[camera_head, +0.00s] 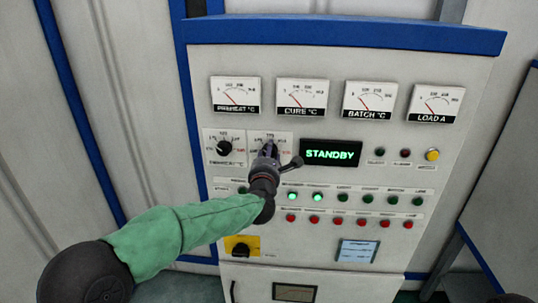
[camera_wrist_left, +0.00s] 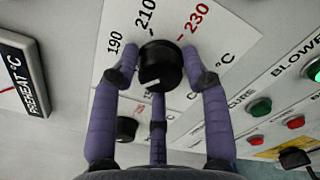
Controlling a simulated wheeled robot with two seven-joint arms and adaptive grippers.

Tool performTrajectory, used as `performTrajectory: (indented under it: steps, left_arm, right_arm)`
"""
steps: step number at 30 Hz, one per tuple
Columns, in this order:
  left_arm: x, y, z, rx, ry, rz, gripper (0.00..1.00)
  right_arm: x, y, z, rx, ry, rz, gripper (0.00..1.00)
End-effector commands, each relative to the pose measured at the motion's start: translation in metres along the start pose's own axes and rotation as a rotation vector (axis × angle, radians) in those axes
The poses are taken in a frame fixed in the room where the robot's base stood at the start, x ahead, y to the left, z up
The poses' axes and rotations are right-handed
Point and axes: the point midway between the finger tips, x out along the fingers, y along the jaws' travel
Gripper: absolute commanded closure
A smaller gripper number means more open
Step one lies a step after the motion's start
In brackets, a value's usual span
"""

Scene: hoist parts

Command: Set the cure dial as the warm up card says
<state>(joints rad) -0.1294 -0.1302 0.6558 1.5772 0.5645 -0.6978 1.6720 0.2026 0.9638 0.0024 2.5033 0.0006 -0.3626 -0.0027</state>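The cure dial is a black round knob on a white scale plate. In the left wrist view the knob (camera_wrist_left: 160,62) sits between my left gripper's purple fingers (camera_wrist_left: 160,82); two fingertips lie against its sides and the third at its near edge. The scale shows 190, 210 and a red 230. A pale mark shows on the knob, but I cannot read its setting. In the head view my left gripper (camera_head: 268,150) covers most of the dial. A pale blue card (camera_head: 358,251) is low on the panel, its text too small to read.
The preheat dial (camera_head: 224,147) is just left of the cure dial. Several gauges line the top, including the cure gauge (camera_head: 302,97). A green STANDBY display (camera_head: 332,153) is to the right. Rows of green and red buttons lie below, with a yellow-plated switch (camera_head: 241,247) lower left.

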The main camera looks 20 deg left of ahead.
Motion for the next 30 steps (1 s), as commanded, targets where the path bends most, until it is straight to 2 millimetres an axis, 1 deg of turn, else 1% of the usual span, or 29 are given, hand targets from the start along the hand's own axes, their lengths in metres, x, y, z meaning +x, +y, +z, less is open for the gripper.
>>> performTrajectory:
  steps: [22, 30]
  left_arm:
    - [-0.0002, 0.0006, 0.0024, 0.025, -0.005, 0.001, 0.87]
    - [-0.0002, 0.0005, 0.0025, 0.109, -0.006, 0.002, 0.87]
  right_arm:
    - [0.0011, 0.0004, 0.0000, 0.000, 0.000, 0.000, 1.00]
    - [0.0051, 0.0018, -0.0001, 0.000, 0.000, 0.000, 1.00]
